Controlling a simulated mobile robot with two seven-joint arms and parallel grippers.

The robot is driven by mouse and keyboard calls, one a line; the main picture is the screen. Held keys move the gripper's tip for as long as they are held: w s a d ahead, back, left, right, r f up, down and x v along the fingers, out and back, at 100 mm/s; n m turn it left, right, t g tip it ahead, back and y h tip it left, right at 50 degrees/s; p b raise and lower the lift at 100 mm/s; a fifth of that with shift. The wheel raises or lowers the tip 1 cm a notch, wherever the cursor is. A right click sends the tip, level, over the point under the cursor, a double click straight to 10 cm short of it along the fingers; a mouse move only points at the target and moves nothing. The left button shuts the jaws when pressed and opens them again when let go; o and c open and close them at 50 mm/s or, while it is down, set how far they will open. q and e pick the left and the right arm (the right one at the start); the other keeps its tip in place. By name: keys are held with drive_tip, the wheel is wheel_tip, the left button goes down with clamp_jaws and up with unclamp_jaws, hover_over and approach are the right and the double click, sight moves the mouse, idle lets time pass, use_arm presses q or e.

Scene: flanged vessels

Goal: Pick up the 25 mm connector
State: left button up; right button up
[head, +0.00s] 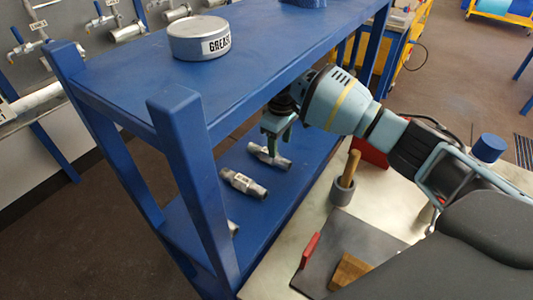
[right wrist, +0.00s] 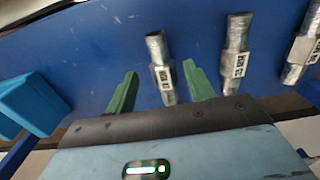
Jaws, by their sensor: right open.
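Three short grey metal connectors with white labels lie in a row on the lower blue shelf. In the head view they are a far one (head: 269,155), a middle one (head: 243,184) and a near one (head: 234,228), mostly hidden by the shelf post. My right gripper (head: 276,142) is open, with green fingers, at the far connector. In the right wrist view its fingers (right wrist: 161,73) stand either side of the left connector (right wrist: 160,66), apart from it. The middle (right wrist: 235,58) and right (right wrist: 301,52) connectors lie outside them. The labels are too small to read surely. My left gripper is not in view.
The blue shelf's upper board (head: 140,75) is above the connectors and carries a grease tin (head: 198,38). A blue post (head: 190,160) stands at the near corner. On the bench at right are a grey cup with a wooden handle (head: 343,190) and a dark plate (head: 360,240).

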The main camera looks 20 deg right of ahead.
sight(279, 157)
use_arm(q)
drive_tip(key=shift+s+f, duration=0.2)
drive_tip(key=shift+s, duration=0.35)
use_arm(e)
drive_tip(key=shift+f, duration=0.75)
wheel_tip(279, 157, down, 4)
drive_tip(key=shift+f, duration=0.45)
drive_tip(key=c, duration=1.1)
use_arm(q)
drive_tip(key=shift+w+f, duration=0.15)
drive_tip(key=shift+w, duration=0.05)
use_arm(e)
clamp_jaws()
drive_tip(key=shift+r, duration=0.1)
wheel_tip(279, 157, up, 7)
drive_tip(key=shift+w+r, duration=0.1)
drive_tip(key=shift+r, duration=0.1)
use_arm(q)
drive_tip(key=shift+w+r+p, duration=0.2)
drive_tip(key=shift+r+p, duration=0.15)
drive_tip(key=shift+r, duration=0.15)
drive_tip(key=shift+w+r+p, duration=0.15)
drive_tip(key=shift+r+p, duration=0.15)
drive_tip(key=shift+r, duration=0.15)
use_arm(e)
drive_tip(key=s+a, duration=0.4)
drive_tip(key=a, duration=0.3)
drive_tip(key=s+a, duration=0.5)
drive_tip(key=a, duration=0.3)
drive_tip(key=shift+a+f, duration=0.25)
